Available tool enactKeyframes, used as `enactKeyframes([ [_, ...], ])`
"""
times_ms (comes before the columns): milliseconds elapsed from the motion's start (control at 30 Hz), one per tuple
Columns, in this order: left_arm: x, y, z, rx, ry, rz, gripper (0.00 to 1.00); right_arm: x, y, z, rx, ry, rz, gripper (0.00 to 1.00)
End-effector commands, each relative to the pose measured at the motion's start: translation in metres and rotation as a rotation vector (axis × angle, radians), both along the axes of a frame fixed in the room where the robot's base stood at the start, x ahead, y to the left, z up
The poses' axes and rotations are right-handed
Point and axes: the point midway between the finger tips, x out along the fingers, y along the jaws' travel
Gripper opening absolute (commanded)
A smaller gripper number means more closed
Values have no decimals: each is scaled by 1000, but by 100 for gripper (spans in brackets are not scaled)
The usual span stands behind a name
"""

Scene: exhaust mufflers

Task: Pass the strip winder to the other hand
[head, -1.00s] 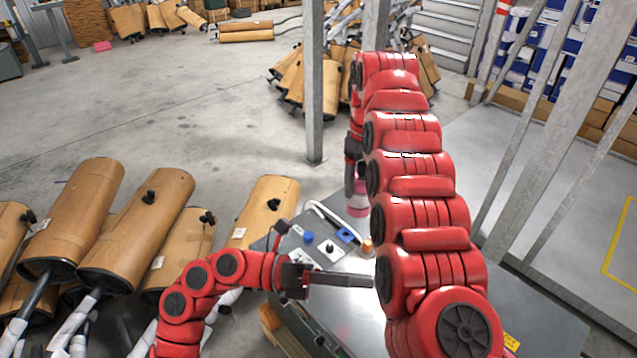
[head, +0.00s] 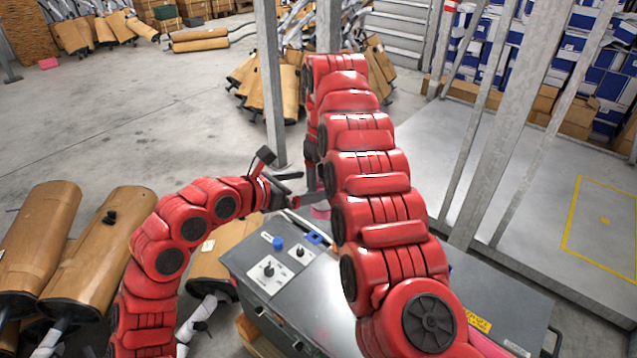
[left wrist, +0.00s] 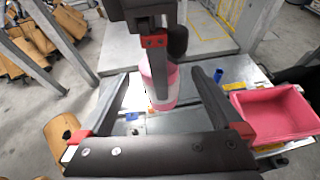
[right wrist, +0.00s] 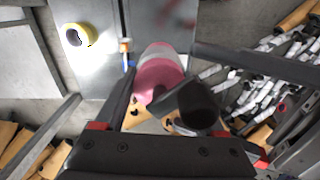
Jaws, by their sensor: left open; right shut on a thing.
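The strip winder is a pink roll with a pale band and a black end piece. It shows in the left wrist view (left wrist: 172,86) and the right wrist view (right wrist: 160,72). My right gripper (left wrist: 158,78) is shut on it and holds it above the grey bench; in the head view my right arm mostly hides the winder and that gripper. My left gripper (head: 306,188) is open beside it. In the left wrist view its two fingers stand on either side of the winder, apart from it as far as I can tell.
The grey bench (head: 300,322) with knobs stands below the arms. A pink bin (left wrist: 278,116) and a yellow-black roll (right wrist: 77,36) are nearby. A metal post (head: 269,80) rises behind the grippers.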

Motion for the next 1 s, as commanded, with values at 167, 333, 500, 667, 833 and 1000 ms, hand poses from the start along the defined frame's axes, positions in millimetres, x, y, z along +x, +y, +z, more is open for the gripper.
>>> enactKeyframes([
  [167, 16, -22, -11, -3, 4, -1, 100, 0, 0, 0, 1, -1, 0, 8],
  [333, 23, -31, -16, 0, 2, -1, 100, 0, 0, 0, 0, 0, 0, 8],
  [500, 25, -33, -18, 0, 3, -1, 100, 0, 0, 0, 1, -1, 0, 8],
  [667, 25, -33, -18, 0, 3, 0, 98, 0, 0, 0, 0, 0, 0, 8],
  [833, 25, -33, -18, 0, 3, 0, 68, 0, 0, 0, 0, 0, 0, 8],
  [1000, 24, -33, -18, -1, 3, -2, 37, 0, 0, 0, 0, -1, 0, 8],
])
